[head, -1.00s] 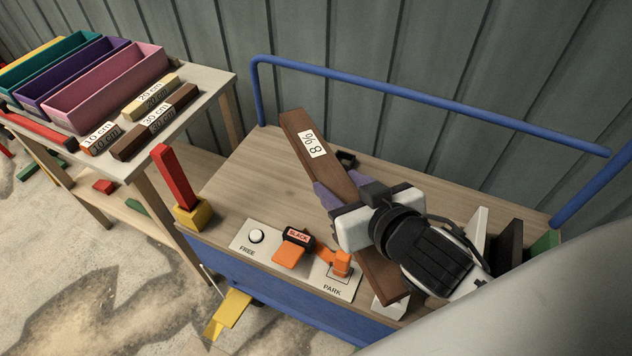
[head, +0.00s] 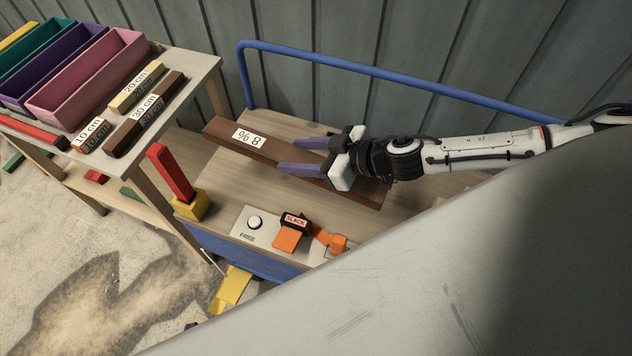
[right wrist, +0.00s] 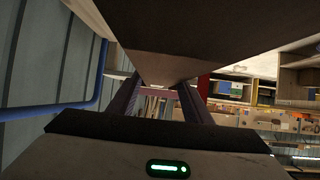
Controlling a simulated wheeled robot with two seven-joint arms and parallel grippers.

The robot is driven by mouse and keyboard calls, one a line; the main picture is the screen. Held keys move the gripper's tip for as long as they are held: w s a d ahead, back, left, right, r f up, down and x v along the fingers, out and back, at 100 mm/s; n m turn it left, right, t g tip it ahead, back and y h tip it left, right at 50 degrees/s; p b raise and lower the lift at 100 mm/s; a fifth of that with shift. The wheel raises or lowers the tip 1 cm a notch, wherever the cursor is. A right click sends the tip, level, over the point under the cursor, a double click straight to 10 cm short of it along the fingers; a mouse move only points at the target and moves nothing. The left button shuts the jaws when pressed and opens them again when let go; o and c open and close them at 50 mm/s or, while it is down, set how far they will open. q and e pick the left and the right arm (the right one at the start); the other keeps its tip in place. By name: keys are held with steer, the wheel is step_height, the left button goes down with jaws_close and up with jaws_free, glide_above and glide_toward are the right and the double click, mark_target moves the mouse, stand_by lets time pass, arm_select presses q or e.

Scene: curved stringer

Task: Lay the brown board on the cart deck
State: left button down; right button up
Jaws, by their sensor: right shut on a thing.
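The brown board (head: 225,134) is long and dark, with a white "8 %" label, and lies lengthwise across the view over the cart deck (head: 255,190). I cannot tell whether it touches the deck or hangs just above it. My right gripper (head: 304,156) comes in from the right with its purple fingers on either side of the board, shut on it right of the label. In the right wrist view, the board (right wrist: 170,30) fills the top, between the two fingers (right wrist: 160,95). My left gripper is not in view.
A blue rail (head: 400,78) runs behind the deck. A yellow block with a red post (head: 172,175) stands at the deck's left end. A side table (head: 190,62) holds coloured bins and labelled blocks.

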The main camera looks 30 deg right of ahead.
mark_target(320, 155)
steer(key=d, duration=0.1)
steer(key=d+f, duration=0.1)
steer(key=d, duration=0.1)
steer(key=shift+s+d+f+n+p, duration=0.2)
steer(key=shift+d+f+n+p, duration=0.05)
steer(key=shift+n+p, duration=0.05)
steer(key=shift+g+y, duration=0.3)
steer(key=shift+y, duration=0.1)
steer(key=f, duration=0.2)
steer(key=d+f+b, duration=0.1)
steer(key=f, duration=0.2)
steer(key=d+f+b, duration=0.1)
steer(key=f, duration=0.1)
steer(key=shift+f, duration=0.2)
step_height(320, 155, down, 3)
steer(key=shift+f+b, duration=0.1)
steer(key=shift+b, duration=0.8)
steer(key=shift+f, duration=0.1)
